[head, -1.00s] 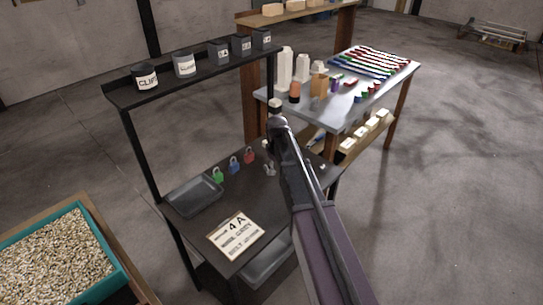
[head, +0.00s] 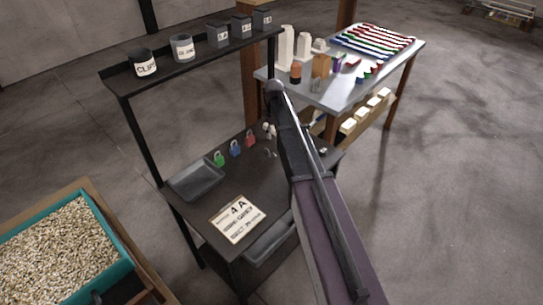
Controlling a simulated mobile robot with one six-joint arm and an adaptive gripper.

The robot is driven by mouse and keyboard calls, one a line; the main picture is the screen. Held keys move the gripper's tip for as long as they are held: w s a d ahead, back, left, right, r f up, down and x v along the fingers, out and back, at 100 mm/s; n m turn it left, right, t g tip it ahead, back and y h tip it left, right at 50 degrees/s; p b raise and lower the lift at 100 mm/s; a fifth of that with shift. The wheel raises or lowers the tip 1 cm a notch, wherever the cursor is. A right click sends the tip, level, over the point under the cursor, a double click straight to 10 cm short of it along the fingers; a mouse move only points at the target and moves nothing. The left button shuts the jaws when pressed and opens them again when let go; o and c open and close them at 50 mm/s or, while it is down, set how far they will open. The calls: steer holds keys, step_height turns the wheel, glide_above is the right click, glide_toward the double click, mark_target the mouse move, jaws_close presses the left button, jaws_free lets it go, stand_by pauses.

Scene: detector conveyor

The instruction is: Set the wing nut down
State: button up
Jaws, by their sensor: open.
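My dark arm reaches up from the lower right across the black workbench (head: 195,215), its rounded joint near the bench's far right corner. My gripper itself does not show; the arm hides that part or it is out of sight. I cannot pick out the wing nut for sure. A small metallic piece (head: 270,153) lies on the bench right of the padlocks, too small to identify. Small whitish pieces (head: 268,130) stand behind it, close to the arm.
Green (head: 218,159), blue (head: 235,149) and red (head: 250,138) padlocks, a dark tray (head: 196,180) and a "4 A" card (head: 238,219) are on the bench. A shelf with labelled cups (head: 182,48) stands above. A bin of pellets (head: 55,250) is at lower left.

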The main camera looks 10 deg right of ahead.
steer(key=b, duration=0.8)
glide_above(274, 158)
steer(key=shift+w+a+f, duration=0.1)
steer(key=shift+f, duration=1.95)
steer(key=shift+w+a+f, duration=0.1)
steer(key=shift+f, duration=1.9)
steer(key=shift+d+f, duration=0.1)
step_height(274, 158, down, 5)
steer(key=b, duration=0.4)
steer(key=shift+w+d+b, duration=0.1)
steer(key=shift+b, duration=0.3)
jaws_close()
